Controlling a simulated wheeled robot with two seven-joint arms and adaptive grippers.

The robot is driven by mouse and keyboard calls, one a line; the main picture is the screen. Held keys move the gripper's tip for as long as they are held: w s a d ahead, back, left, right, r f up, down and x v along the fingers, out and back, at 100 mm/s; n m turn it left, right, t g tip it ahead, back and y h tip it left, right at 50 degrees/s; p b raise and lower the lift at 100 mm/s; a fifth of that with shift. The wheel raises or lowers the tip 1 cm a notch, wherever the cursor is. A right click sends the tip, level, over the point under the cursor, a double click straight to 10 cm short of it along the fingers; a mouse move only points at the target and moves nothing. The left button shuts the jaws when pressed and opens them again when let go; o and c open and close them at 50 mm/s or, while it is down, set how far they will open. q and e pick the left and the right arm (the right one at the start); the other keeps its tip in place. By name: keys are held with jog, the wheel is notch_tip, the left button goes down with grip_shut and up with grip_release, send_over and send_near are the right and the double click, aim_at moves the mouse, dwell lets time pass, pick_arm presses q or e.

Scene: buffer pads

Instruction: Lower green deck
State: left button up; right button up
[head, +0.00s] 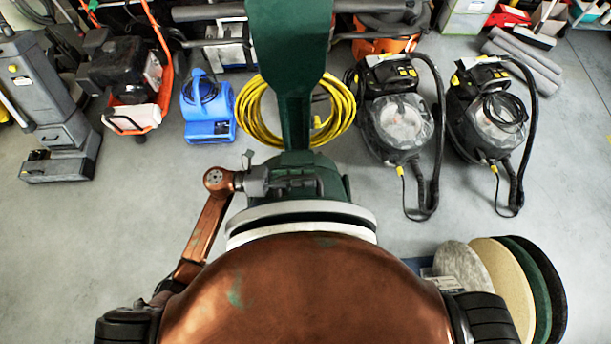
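The green deck (334,181) belongs to a floor machine with a tall green handle column (291,110). A grey rim (300,209) and a white pad edge (300,230) show under the deck, just beyond my copper body, which hides its near lower part. My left gripper (297,180) reaches in from the left and is shut on the green deck at the foot of the column. The fingertips are partly lost against the dark green. My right gripper is not in view.
Several round pads (510,283) lean in a row at the lower right. Two black vacuums (398,125) stand right of the machine. A yellow cable coil (262,105) lies behind the column, with a blue blower (208,112) left of it.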

pick_arm(q)
jog(key=shift+c, duration=0.4)
grip_shut()
